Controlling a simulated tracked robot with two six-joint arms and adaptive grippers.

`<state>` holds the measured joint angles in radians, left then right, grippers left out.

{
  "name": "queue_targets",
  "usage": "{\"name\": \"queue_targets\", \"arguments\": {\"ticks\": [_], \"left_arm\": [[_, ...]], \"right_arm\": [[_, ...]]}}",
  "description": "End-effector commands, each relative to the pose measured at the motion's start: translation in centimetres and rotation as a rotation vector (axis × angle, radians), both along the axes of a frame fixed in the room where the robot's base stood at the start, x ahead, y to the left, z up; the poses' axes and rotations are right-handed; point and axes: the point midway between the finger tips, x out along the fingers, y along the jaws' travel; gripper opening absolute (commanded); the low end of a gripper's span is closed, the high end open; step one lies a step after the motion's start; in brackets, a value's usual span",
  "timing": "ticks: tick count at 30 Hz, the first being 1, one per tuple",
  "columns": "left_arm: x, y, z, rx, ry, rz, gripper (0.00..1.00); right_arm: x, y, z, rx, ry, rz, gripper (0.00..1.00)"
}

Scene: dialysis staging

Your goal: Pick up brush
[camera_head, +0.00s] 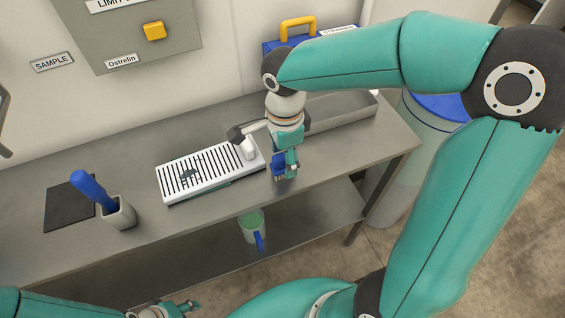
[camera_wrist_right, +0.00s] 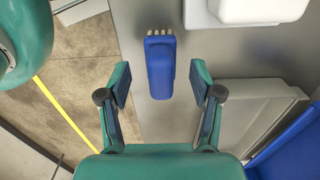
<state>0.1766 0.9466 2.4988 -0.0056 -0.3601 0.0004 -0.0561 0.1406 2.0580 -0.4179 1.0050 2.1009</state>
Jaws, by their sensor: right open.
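The brush (camera_wrist_right: 160,70) is a blue block with a row of pale bristles at its top edge, lying on the grey bench in the right wrist view. In the head view, only a blue part of it (camera_head: 277,162) shows beside my right gripper (camera_head: 287,166), which hides the rest. In the wrist view, the fingers of my right gripper (camera_wrist_right: 160,84) are spread apart, one on each side of the brush in the picture, with visible gaps. My left gripper (camera_head: 184,308) is at the bottom edge of the head view; its jaw gap is not clear.
A slatted white rack (camera_head: 208,188) holding small items lies left of the right gripper. A grey tray (camera_head: 352,112) is behind it. A grey holder with a blue-handled item (camera_head: 90,190) stands farther left. A mug (camera_head: 251,226) is on the lower shelf. The bench front between is clear.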

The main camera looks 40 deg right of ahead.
Motion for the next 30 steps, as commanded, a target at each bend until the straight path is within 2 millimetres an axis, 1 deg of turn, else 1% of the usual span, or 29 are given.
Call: {"name": "queue_targets", "arguments": {"ticks": [3,6,14,17,24,26,30], "left_arm": [[0.0,0.0,0.1,0.0,0.0,0.0,0.4],[0.0,0.0,0.1,0.0,0.0,0.0,0.4],[0.0,0.0,0.1,0.0,0.0,0.0,0.4],[0.0,0.0,0.1,0.0,0.0,0.0,0.4],[0.0,0.0,0.1,0.0,0.0,0.0,0.4],[0.0,0.0,0.1,0.0,0.0,0.0,0.4],[0.0,0.0,0.1,0.0,0.0,0.0,0.4]], "right_arm": [[0.1,0.1,-1.8,-0.001,0.004,0.0,0.65],[0.1,0.1,-2.7,0.0,0.003,0.0,0.65],[0.2,0.1,-2.9,0.001,0.0,-0.001,0.65],[0.2,0.1,-2.9,0.001,0.0,-0.001,0.5],[0.2,0.1,-2.9,0.0,0.0,-0.001,0.1],[0.2,0.1,-2.9,0.0,0.0,-0.001,0.0],[0.2,0.1,-2.9,0.0,-0.001,-0.001,0.0]]}}
